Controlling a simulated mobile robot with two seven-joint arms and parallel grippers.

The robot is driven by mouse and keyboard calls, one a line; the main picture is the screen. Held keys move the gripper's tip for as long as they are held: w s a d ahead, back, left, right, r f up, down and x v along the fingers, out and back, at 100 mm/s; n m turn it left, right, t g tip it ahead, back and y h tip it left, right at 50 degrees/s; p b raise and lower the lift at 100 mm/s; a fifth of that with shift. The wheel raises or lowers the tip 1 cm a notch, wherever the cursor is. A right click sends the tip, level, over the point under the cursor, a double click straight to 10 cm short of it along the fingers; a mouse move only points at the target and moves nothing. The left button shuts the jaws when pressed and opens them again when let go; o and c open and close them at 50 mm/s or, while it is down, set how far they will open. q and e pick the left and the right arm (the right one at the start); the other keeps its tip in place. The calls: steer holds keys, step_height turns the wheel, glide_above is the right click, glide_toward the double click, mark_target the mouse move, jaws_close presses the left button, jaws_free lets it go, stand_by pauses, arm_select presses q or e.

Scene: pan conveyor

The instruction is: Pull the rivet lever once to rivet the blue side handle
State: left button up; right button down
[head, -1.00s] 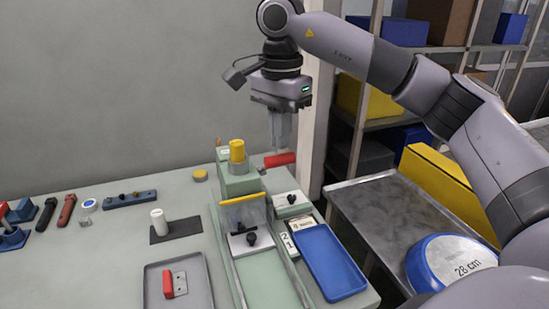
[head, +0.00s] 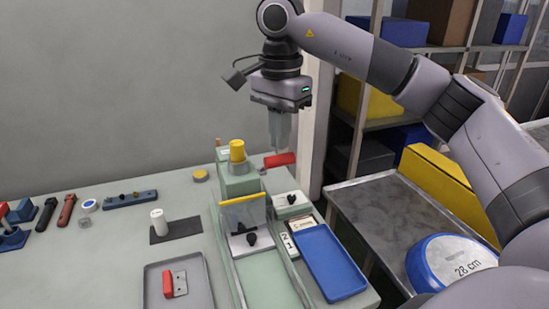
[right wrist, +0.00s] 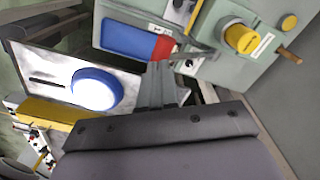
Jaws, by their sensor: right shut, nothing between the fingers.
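The red grip of the rivet lever (head: 280,160) sticks out to the right of the green press (head: 238,178) with the yellow cap (head: 237,150). The red grip also shows in the right wrist view (right wrist: 162,47). My right gripper (head: 280,150) points down at the lever grip, fingers shut with nothing between them. In the right wrist view its fingers (right wrist: 160,82) end close to the red grip; I cannot tell whether they touch. I cannot make out a blue side handle at the press. My left gripper is not in view.
A blue tray (head: 331,262) lies right of the press track. A grey tray (head: 152,288) with a red handle (head: 168,284) is at front left. A blue round pan labelled 28 cm (head: 428,258) rests on the metal table (head: 378,208). Shelves stand behind.

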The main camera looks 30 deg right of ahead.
mark_target(282, 162)
steer(key=shift+f, duration=0.1)
stand_by(0.4)
steer(key=shift+s+a+f+b, duration=0.1)
steer(key=shift+s+f+b, duration=0.1)
steer(key=shift+f+b, duration=0.45)
steer(key=shift+s+f+b, duration=0.15)
steer(key=shift+f+b, duration=0.3)
steer(key=shift+f, duration=0.25)
steer(key=shift+s+f+b, duration=0.2)
steer(key=shift+f+b, duration=0.8)
steer(key=shift+f, duration=0.6)
steer(key=shift+s+a+f+b, duration=0.1)
steer(key=shift+s+f+b, duration=0.25)
steer(key=shift+f+b, duration=0.45)
steer(key=shift+s+a+f+b, duration=0.1)
steer(key=shift+s+f+b, duration=0.3)
steer(key=shift+f+b, duration=0.35)
steer(key=shift+s+a+f+b, duration=0.1)
steer(key=shift+s+f+b, duration=0.25)
steer(key=shift+f+b, duration=0.45)
steer(key=shift+f, duration=0.1)
steer(key=shift+f, duration=0.15)
